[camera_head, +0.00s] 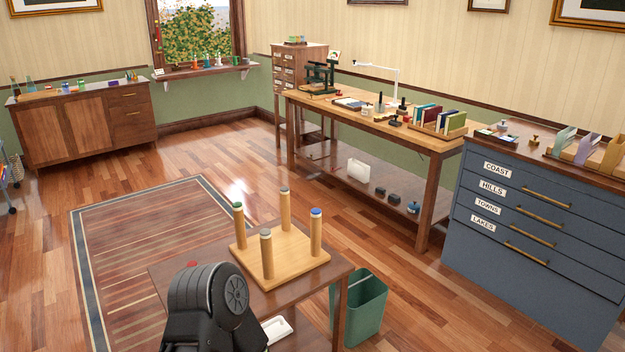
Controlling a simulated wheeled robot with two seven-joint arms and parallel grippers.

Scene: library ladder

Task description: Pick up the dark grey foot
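An upturned wooden stool (290,257) stands on the small brown table (166,272), its legs pointing up. The leg tips carry coloured caps: a green one (238,205) at left, a blue one (316,211) at right, a grey one (266,232) in front and a darker grey-looking one (284,190) at the back. I cannot tell which, if any, is the dark grey foot; no loose one is clear. A red round thing (191,265) lies on the table. A black arm part of mine covers the table's front. Neither gripper is in view.
A white tray (277,329) is partly hidden behind my arm. A green bin (362,307) stands right of the table. A long workbench (437,145) and a blue drawer cabinet (540,250) line the right. The rug (150,228) and floor at left are clear.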

